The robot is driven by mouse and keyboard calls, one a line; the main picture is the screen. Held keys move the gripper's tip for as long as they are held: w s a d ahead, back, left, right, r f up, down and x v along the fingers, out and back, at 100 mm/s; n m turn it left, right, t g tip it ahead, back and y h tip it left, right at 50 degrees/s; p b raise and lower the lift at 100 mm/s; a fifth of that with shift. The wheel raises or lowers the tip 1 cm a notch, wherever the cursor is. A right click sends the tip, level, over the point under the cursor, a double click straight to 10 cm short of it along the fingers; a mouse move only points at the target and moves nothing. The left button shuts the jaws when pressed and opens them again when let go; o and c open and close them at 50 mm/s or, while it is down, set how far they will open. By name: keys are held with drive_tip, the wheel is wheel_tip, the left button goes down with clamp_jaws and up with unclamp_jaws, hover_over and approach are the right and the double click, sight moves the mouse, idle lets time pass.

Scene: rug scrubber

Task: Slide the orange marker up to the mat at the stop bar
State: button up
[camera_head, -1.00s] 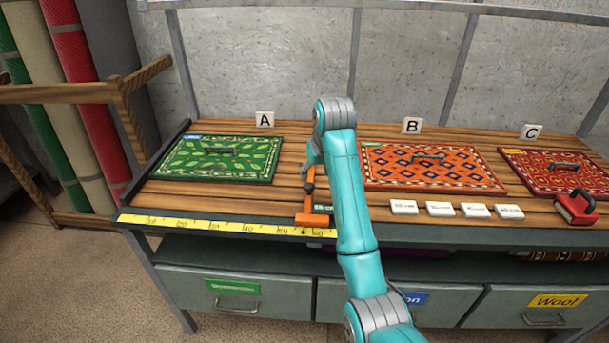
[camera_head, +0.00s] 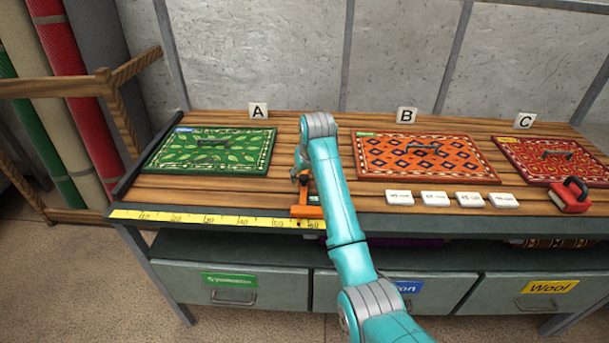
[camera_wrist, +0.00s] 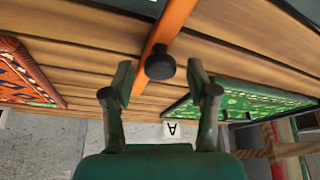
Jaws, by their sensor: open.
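The orange marker (camera_head: 307,211) sits at the right end of the yellow measuring strip on the table's front edge. Its orange arm reaches back over the boards and carries a black knob, seen in the wrist view (camera_wrist: 160,62). My gripper (camera_head: 300,177) is over this arm. In the wrist view my gripper (camera_wrist: 160,78) is open, with the knob between and just beyond its fingertips; contact cannot be told. The green leaf-pattern mat (camera_head: 180,158) lies left of the marker, under card A. The black stop bar (camera_head: 150,150) runs along the table's left end, beside this mat.
The yellow strip (camera_head: 180,217) runs along the front edge. An orange mat (camera_head: 375,170) and a red mat (camera_head: 530,170) lie to the right. Several white tags (camera_head: 434,198) and a red brush (camera_head: 571,197) are near the front right. Boards between marker and green mat are clear.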

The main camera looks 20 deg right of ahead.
drive_tip(key=shift+f, duration=0.1)
drive_tip(key=c, duration=0.9)
drive_tip(key=w+a, duration=0.1)
drive_tip(key=a, duration=0.2)
drive_tip(key=w+a, duration=0.1)
drive_tip(key=a, duration=0.2)
drive_tip(key=w+a, duration=0.1)
drive_tip(key=a, duration=0.3)
drive_tip(key=shift+w+a, duration=0.1)
drive_tip(key=shift+w, duration=0.1)
drive_tip(key=o, duration=0.9)
drive_tip(key=v, duration=1.2)
